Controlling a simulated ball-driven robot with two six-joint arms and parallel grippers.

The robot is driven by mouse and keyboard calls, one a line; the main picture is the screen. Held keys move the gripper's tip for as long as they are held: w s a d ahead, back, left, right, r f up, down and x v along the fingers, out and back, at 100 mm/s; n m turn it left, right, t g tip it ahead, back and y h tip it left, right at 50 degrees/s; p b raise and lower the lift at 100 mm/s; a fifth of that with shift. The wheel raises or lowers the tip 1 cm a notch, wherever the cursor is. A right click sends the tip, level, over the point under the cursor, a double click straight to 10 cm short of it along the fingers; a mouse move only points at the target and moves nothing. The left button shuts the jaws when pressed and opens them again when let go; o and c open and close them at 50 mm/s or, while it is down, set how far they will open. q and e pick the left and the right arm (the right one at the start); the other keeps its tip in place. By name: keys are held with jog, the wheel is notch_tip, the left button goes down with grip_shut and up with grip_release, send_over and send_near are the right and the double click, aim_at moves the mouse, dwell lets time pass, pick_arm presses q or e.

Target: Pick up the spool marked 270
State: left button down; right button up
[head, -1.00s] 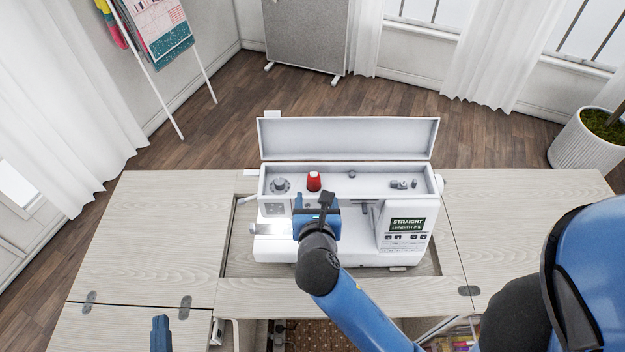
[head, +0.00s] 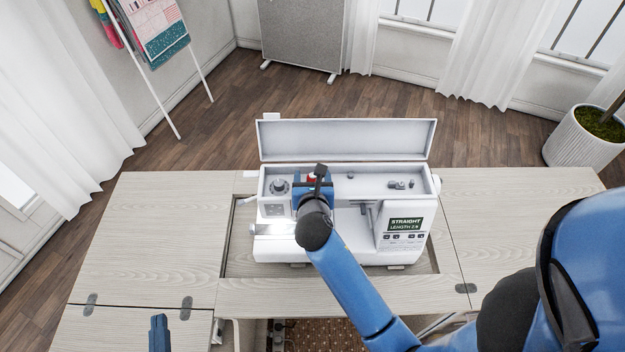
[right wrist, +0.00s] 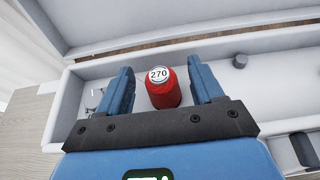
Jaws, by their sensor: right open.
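The red spool (right wrist: 163,92) has a white top marked 270. It stands upright in the open top tray of the white sewing machine (head: 408,250). In the head view only a bit of the spool (head: 312,176) shows behind my right gripper (head: 314,181). In the right wrist view my right gripper (right wrist: 160,88) is open, with one blue finger on each side of the spool. A gap shows on both sides, and the spool's lower part is hidden. My left gripper (head: 159,334) shows only in part at the bottom left, away from the machine.
The machine's raised lid (head: 347,140) stands behind the tray. A grey dial (head: 279,187) is left of the spool, and small knobs (head: 400,184) are to the right. The cabinet top (head: 150,240) is clear on the left.

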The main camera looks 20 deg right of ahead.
jog(key=shift+w+d+f, duration=0.1)
jog(key=shift+w, duration=0.05)
jog(key=c, duration=1.1)
jog(key=shift+o, duration=0.2)
